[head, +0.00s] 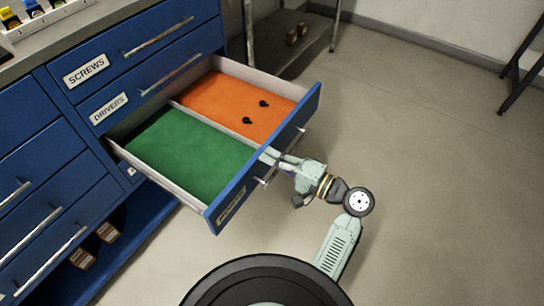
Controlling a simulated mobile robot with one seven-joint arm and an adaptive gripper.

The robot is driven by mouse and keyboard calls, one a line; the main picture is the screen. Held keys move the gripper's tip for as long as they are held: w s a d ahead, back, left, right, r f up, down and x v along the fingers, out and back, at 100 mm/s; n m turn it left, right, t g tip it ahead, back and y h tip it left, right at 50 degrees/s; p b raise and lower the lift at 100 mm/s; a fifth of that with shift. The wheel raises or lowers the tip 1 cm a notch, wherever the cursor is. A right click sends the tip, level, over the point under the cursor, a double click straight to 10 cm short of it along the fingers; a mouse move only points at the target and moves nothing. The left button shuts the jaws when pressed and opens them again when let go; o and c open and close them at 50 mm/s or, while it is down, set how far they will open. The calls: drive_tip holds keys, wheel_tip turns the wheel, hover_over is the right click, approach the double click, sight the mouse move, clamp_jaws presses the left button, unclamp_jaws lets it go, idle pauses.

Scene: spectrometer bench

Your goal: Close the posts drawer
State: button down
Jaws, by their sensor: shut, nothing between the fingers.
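The open drawer (283,149) sticks far out from the blue cabinet. It has a blue front with a label and a bar handle (302,134) on its outer face. Inside are a green compartment (190,150) and an orange compartment (225,97), split by a pale divider. Two small black items lie on the orange side. The drawer's label is seen at a steep angle and I cannot read it. My gripper (268,156) is shut and empty at the outside of the drawer front, near its handle. The fingertips overlap the front's top edge in this view; I cannot tell whether they touch.
Shut drawers labelled SCREWS (86,70) and DRIVERS (108,108) lie above the open one. More shut drawers stand at left. A rack with coloured items (35,10) is on the bench top. The floor (430,170) to the right is clear.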

drive_tip(key=shift+a, duration=0.1)
drive_tip(key=b+x, duration=0.3)
drive_tip(key=x, duration=3.4)
drive_tip(key=shift+w+a, duration=0.25)
